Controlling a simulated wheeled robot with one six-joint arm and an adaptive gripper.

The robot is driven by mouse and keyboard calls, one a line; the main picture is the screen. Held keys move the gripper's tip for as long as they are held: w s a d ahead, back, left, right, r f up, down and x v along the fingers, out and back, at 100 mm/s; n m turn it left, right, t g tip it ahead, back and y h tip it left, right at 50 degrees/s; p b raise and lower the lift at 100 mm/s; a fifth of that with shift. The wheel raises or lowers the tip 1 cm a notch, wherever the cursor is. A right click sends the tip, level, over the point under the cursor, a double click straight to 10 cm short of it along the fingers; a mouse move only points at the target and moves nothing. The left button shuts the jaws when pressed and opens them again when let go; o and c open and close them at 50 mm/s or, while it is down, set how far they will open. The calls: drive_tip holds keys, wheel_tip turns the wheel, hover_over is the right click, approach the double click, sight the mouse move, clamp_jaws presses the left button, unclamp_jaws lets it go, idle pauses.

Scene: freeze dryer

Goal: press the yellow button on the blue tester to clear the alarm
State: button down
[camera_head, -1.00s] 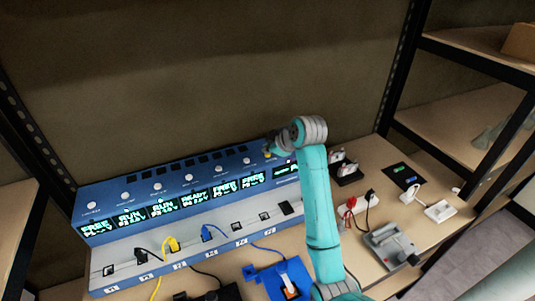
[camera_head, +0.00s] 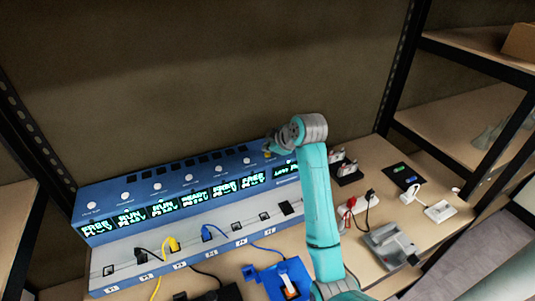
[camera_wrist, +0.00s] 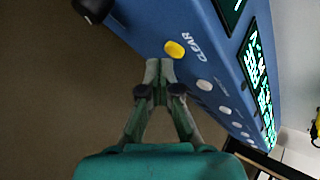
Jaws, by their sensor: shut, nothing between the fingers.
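The blue tester (camera_head: 150,188) is a long console with a row of lit screens on its sloped face. Its yellow button (camera_wrist: 174,49), marked CLEAR, shows in the wrist view on the blue panel, just beyond my fingertips. In the head view, a small yellow spot (camera_head: 267,155) shows at the tester's right end, below my gripper (camera_head: 270,143). My gripper (camera_wrist: 159,70) is shut and empty, fingertips together close to the button. I cannot tell whether they touch it. My arm partly covers the tester's right end. The rightmost screen (camera_head: 286,169) carries small text that I cannot read.
White round knobs (camera_wrist: 204,85) line the panel beside the button. A black knob-like part (camera_wrist: 93,8) sits at the wrist view's upper left. Yellow, black and blue cables run from the tester's front. A grey device (camera_head: 391,246) stands right of my arm.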

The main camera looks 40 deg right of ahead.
sight(268, 155)
drive_tip(key=shift+r, duration=0.2)
drive_tip(key=shift+r, duration=2.95)
